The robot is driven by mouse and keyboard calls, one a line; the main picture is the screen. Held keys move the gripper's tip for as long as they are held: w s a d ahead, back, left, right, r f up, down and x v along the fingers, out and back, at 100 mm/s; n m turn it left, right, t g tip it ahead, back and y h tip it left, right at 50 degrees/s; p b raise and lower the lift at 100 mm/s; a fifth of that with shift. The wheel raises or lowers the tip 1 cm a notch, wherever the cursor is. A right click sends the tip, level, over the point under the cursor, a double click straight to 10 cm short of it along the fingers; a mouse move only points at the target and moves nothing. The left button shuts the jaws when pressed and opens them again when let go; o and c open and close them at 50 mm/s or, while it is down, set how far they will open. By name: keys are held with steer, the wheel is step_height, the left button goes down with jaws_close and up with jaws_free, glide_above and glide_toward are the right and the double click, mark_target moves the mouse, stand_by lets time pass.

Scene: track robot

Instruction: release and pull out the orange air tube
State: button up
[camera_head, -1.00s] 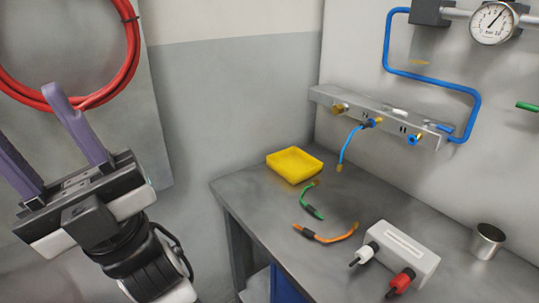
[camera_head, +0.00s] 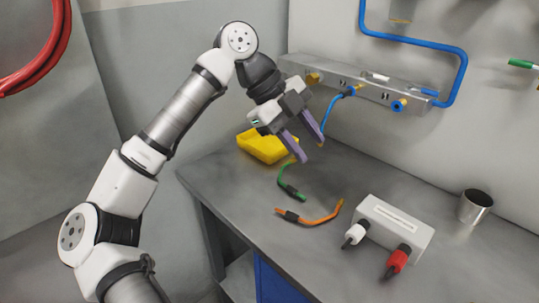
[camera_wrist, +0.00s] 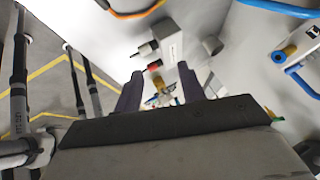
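The orange air tube (camera_head: 322,219) lies curved on the grey bench, with a dark sleeve near its left end and a brass-coloured tip at its right end. It shows apart from the metal manifold (camera_head: 365,82) on the wall. An orange tube also shows at the top edge of the wrist view (camera_wrist: 135,13). My gripper (camera_head: 313,152) is open, its purple fingers apart and pointing down, in front of the manifold and above the bench. In the wrist view its fingers (camera_wrist: 158,92) stand apart with nothing visibly held.
A short blue tube (camera_head: 330,114) hangs from the manifold beside my gripper. A yellow tray (camera_head: 262,148) sits behind it. A green tube (camera_head: 287,185), white box (camera_head: 395,226) with white and red plugs, and metal cup (camera_head: 475,207) stand or lie on the bench.

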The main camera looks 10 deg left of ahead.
steer(key=a+f+n+g+y, duration=0.1)
steer(key=a+f+n+y, duration=0.25)
steer(key=a, duration=0.35)
steer(key=p, duration=0.2)
glide_toward(293, 214)
steer(key=x, duration=0.8)
jaws_close()
